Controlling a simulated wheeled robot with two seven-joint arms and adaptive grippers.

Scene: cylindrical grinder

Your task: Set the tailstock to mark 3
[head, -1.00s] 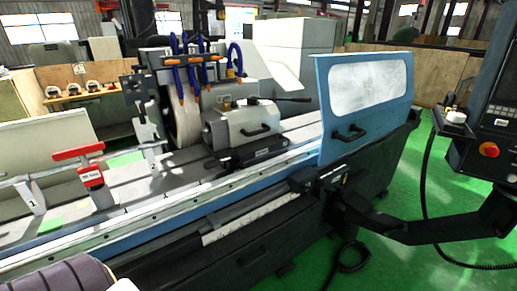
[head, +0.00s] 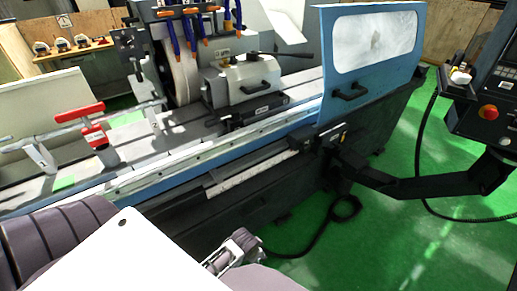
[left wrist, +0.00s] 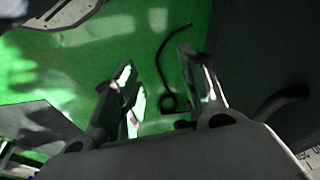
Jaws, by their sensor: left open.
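What looks like the tailstock (head: 245,78) is a light grey unit with a black handle and a dark lever, sitting on the machine's table in the head view. A white marked strip (head: 250,175) runs along the machine's front below it; its marks are too small to read. My left gripper (head: 243,243) is low in the head view, in front of the machine and apart from the tailstock. In the left wrist view its two fingers (left wrist: 158,78) are spread, with green floor and a dark cable between them. My right gripper is not in view.
A blue door (head: 368,60) with a window covers the machine's right end. A dark arm (head: 400,187) carries the control panel (head: 490,100) at right. A red-handled part (head: 88,120) stands on the table at left. Green floor (head: 380,245) lies open at lower right.

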